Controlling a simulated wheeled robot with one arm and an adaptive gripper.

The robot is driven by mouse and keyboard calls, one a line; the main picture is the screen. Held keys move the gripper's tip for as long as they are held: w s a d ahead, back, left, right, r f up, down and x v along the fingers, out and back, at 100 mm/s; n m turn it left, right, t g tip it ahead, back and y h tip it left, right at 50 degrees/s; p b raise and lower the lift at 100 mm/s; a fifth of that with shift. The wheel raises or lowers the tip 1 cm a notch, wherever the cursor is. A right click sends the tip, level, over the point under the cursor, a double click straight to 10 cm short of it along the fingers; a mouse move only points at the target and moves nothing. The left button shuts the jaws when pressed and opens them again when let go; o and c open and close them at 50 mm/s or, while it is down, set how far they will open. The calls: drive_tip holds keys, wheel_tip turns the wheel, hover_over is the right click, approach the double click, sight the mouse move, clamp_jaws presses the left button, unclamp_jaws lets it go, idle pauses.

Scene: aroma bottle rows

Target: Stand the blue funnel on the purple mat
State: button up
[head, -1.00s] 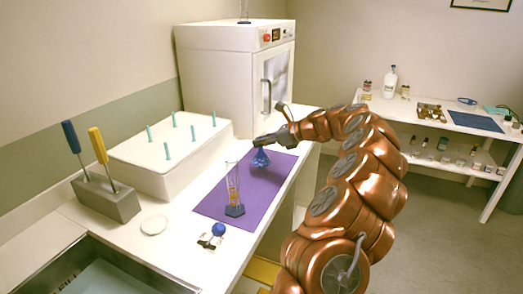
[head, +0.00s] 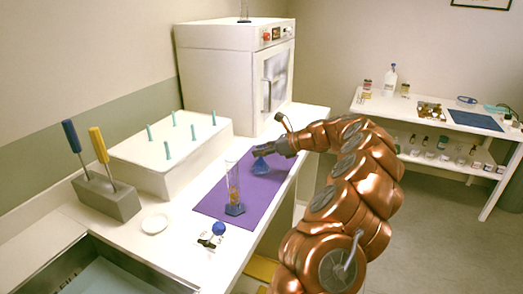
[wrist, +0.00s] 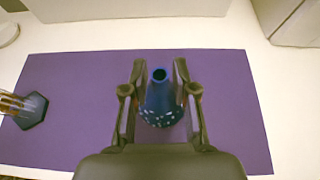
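The blue funnel (head: 261,166) stands spout up on the far part of the purple mat (head: 215,206), apparently resting on it. In the wrist view the funnel (wrist: 160,104) shows its dark round spout opening and speckled wide base over the mat (wrist: 228,110). My gripper (head: 257,151) is low over the mat at the funnel's top. In the wrist view its two fingers (wrist: 159,66) stand on either side of the spout, with a narrow gap to it on each side; it looks open. Part of the funnel's base is hidden by the gripper.
A clear cylinder with a dark blue foot (head: 235,208) and amber contents stands on the mat's near part. A blue-knobbed item (head: 217,229) and white dish (head: 155,223) lie nearer. A white pegged box (head: 150,165) is left; a white oven-like cabinet (head: 225,80) stands behind.

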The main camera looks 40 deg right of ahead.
drive_tip(key=shift+o, duration=0.5)
drive_tip(key=shift+r, duration=0.1)
drive_tip(key=shift+s+d+r, duration=0.2)
drive_tip(key=shift+s, duration=0.05)
drive_tip(key=v, duration=1.1)
drive_tip(key=shift+b, duration=0.45)
drive_tip(key=shift+s, duration=0.1)
